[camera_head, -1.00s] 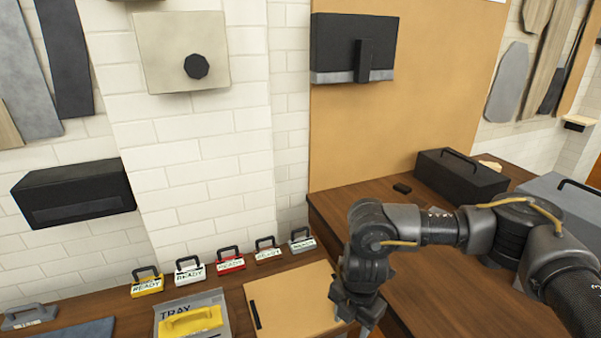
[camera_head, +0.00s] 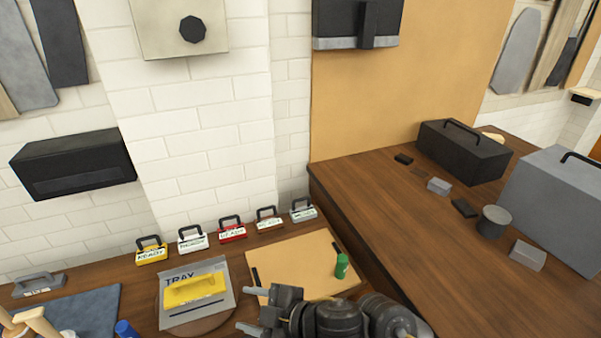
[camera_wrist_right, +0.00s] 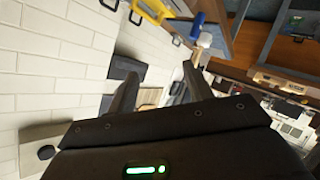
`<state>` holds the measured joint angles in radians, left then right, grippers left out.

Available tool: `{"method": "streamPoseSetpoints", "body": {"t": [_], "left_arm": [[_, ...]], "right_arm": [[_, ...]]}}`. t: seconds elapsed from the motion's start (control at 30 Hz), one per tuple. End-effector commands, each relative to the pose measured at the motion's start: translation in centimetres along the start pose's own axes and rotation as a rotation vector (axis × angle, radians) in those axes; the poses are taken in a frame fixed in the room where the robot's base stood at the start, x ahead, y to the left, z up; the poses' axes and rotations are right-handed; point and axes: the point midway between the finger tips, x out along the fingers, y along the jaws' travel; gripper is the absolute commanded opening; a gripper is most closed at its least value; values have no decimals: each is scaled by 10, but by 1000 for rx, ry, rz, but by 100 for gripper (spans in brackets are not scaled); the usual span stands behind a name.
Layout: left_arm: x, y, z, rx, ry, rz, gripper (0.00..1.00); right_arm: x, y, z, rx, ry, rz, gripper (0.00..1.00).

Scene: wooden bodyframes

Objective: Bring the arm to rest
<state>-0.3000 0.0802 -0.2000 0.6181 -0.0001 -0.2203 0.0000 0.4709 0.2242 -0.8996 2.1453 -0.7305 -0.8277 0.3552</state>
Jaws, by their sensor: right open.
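My right arm is folded low at the bottom of the head view. Its gripper (camera_head: 246,310) is open and empty, fingers pointing left, in front of the tray and the tan board. In the right wrist view the two fingers (camera_wrist_right: 158,75) stand apart with nothing between them. My left gripper is not in view.
A grey tray (camera_head: 225,297) holding a yellow piece (camera_head: 195,290) lies close behind the fingers. Several labelled, handled tags (camera_head: 232,231) line the wall. A blue mat (camera_head: 90,312) is at left. Dark boxes (camera_head: 462,152) and small blocks stand on the right bench.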

Motion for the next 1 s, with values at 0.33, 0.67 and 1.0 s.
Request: {"method": "streamPoseSetpoints", "body": {"t": [0.33, 0.67, 1.0], "left_arm": [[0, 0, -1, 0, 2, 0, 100], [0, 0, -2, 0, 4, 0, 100], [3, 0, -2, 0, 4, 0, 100]], "right_arm": [[-121, -28, 163, 765, -481, 390, 51], [-226, -121, 238, 1116, -844, 444, 51], [-257, -183, 285, 1266, -1022, 433, 51]]}}
